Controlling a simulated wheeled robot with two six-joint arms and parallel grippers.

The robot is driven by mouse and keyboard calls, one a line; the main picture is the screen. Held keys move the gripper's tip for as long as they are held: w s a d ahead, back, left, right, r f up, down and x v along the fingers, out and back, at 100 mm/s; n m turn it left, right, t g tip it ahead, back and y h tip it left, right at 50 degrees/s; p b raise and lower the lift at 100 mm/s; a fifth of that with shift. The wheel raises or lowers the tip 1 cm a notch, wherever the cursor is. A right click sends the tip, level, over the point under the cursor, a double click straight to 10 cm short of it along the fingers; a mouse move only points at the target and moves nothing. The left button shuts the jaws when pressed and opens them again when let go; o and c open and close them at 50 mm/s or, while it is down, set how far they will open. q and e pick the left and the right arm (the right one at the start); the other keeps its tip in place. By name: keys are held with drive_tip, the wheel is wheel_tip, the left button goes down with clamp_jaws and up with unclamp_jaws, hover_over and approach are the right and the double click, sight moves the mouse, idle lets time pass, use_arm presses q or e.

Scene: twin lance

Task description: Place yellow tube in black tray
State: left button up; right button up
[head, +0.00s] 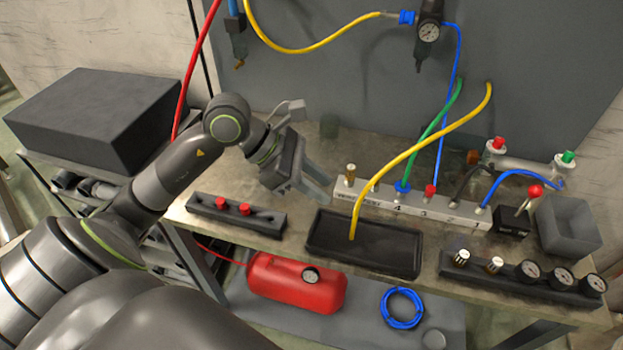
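The yellow tube (425,138) runs from the grey back panel at the upper right, down and left in a curve. Its lower end shows over the black tray (317,238); I cannot tell whether it touches the tray floor. The tray is a shallow rectangle on the workbench, in front of the grey port block. My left gripper (314,190) is above the bench, left of the tube and behind the tray's left end. Its fingers look apart and empty, clear of the tube. My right gripper is not in view.
A grey port block (455,213) with green and blue hoses stands behind the tray. A black holder (240,215) with red knobs lies left of it. A gauge rack (517,272) and a grey bin (568,228) stand at right. Another yellow hose (310,48) hangs on the panel.

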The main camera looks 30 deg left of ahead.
use_arm(q)
drive_tip(key=shift+v, duration=0.75)
